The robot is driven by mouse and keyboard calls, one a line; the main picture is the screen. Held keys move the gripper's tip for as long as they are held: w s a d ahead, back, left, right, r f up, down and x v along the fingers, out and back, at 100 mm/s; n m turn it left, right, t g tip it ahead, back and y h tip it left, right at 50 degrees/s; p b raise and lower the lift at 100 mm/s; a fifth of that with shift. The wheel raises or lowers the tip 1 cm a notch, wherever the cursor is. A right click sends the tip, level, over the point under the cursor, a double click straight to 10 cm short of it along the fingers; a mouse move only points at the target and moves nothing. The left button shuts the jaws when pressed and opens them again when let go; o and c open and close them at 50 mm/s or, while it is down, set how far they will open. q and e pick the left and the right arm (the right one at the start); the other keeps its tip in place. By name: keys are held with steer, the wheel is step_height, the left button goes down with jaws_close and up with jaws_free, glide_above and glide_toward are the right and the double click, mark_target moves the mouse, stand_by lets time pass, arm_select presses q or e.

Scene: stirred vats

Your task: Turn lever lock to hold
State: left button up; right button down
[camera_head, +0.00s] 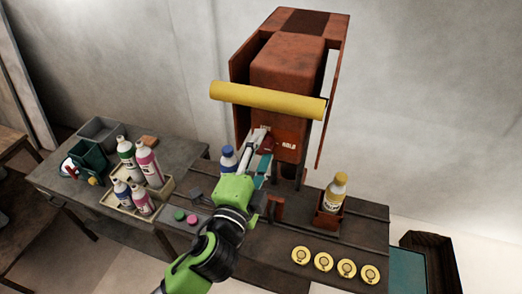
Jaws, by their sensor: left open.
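The rust-red machine (288,68) stands at the back of the bench, with a thick yellow bar (268,99) across its front. Below the bar, a panel carries a pale label (289,145) that seems to read HOLD. A small dark red part (267,146) beside the label looks like the lever lock; it is partly hidden by my gripper, and its exact setting is not clear. My left gripper (260,149) is open, with its fingers up at this part; I cannot tell whether they touch it. My right gripper is not in view.
A blue-capped bottle (228,158) stands left of my gripper. Several yellow discs (323,262) line the front edge.

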arm_select(q)
steer(key=shift+s, duration=0.1)
steer(key=v, duration=1.1)
steer(key=shift+s, duration=0.35)
steer(key=shift+a, duration=0.15)
